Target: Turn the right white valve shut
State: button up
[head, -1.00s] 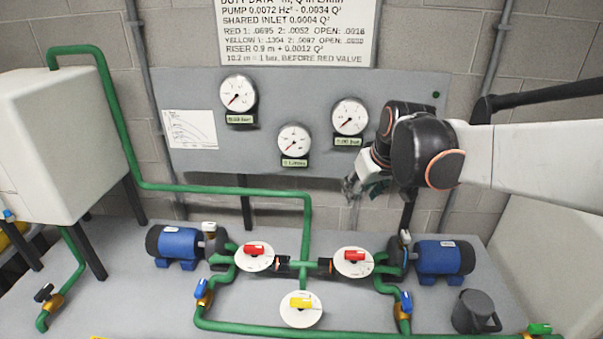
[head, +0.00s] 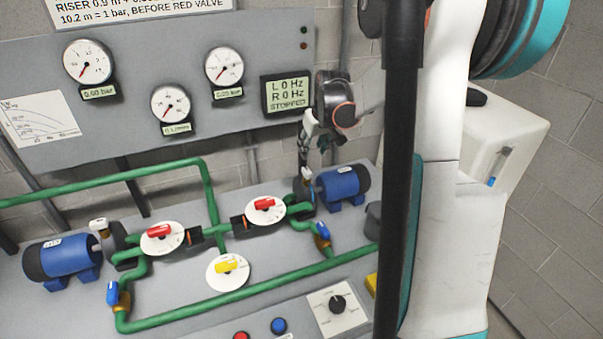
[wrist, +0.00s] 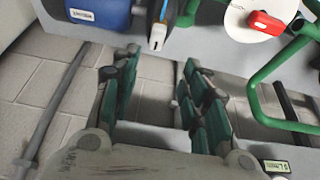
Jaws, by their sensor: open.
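The right white valve (head: 306,174) stands beside the right blue pump (head: 343,186), its small white handle partly hidden below my gripper in the head view. In the wrist view the white handle (wrist: 157,37) shows end-on, just beyond my fingertips and roughly between them. My gripper (head: 305,154) hangs just above the valve in the head view. In the wrist view my gripper (wrist: 157,70) has its two green-padded fingers spread wide with nothing between them. Whether a finger touches the handle cannot be told.
Close by are the right red valve (head: 265,205), green pipes (head: 250,292) and a blue-handled valve (head: 322,232). The left white valve (head: 98,225) stands by the left pump (head: 62,259). The gauge panel (head: 130,140) is behind; its display (head: 287,95) reads stopped.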

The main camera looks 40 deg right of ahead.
aim_at(307, 170)
jog(key=b+x, duration=0.4)
jog(key=x, duration=0.9)
jog(key=shift+d+f, duration=0.25)
jog(key=shift+f, duration=0.15)
grip_shut()
